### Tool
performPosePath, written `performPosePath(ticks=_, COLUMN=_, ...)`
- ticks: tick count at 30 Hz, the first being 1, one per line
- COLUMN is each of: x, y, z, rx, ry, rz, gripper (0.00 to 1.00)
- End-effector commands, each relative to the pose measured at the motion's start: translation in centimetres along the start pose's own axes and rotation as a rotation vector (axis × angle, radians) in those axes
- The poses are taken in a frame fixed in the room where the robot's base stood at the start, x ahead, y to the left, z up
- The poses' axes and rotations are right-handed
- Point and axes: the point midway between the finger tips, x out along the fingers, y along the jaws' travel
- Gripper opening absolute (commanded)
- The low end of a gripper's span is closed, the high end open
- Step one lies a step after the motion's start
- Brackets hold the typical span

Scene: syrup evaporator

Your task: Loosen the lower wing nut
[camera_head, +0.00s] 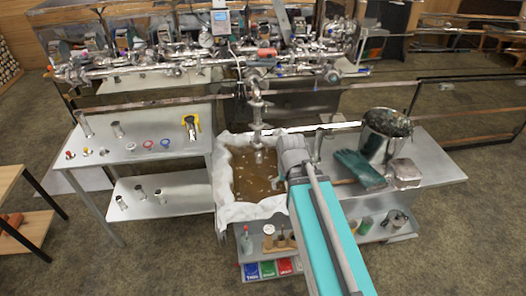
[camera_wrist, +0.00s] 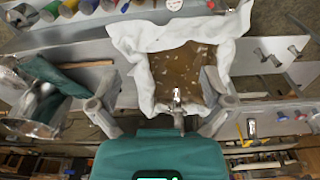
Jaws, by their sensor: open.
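A vertical metal pipe assembly (camera_head: 257,112) with stacked fittings hangs from the pipework down over a tray of brown liquid (camera_head: 244,178). The lower wing nut is too small to single out on it. My gripper (camera_wrist: 160,88) is open, with its two grey fingers wide apart in the wrist view. A shiny metal fitting (camera_wrist: 177,97) shows between the fingers, against the brown liquid; I cannot tell how far it is from them. In the head view my arm reaches in from the lower right, and its end is just right of the pipe's lower end.
White cloth (camera_head: 228,208) lines the tray. A steel pot (camera_head: 386,130) and green gloves (camera_head: 358,168) stand on the bench right of my arm. A left table (camera_head: 135,150) holds small fittings. Long horizontal rails (camera_head: 170,105) cross behind the pipe.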

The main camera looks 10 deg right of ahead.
Motion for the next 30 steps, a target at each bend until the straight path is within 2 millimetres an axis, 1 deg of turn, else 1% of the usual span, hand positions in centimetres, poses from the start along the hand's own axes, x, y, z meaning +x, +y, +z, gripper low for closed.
performPosePath(ticks=1, x=1.4, y=0.6, z=-0.7, rx=0.027, ry=0.022, rz=0.002, gripper=1.00)
performPosePath(ticks=5, x=3.8, y=0.6, z=-2.7, rx=0.099, ry=0.098, rz=0.000, gripper=1.00)
performPosePath(ticks=12, x=8.1, y=0.5, z=-7.0, rx=0.256, ry=0.269, rz=-0.023, gripper=1.00)
performPosePath(ticks=21, x=12.7, y=0.3, z=-12.3, rx=0.447, ry=0.481, rz=-0.096, gripper=1.00)
performPosePath(ticks=30, x=16.5, y=0.1, z=-17.2, rx=0.622, ry=0.683, rz=-0.214, gripper=1.00)
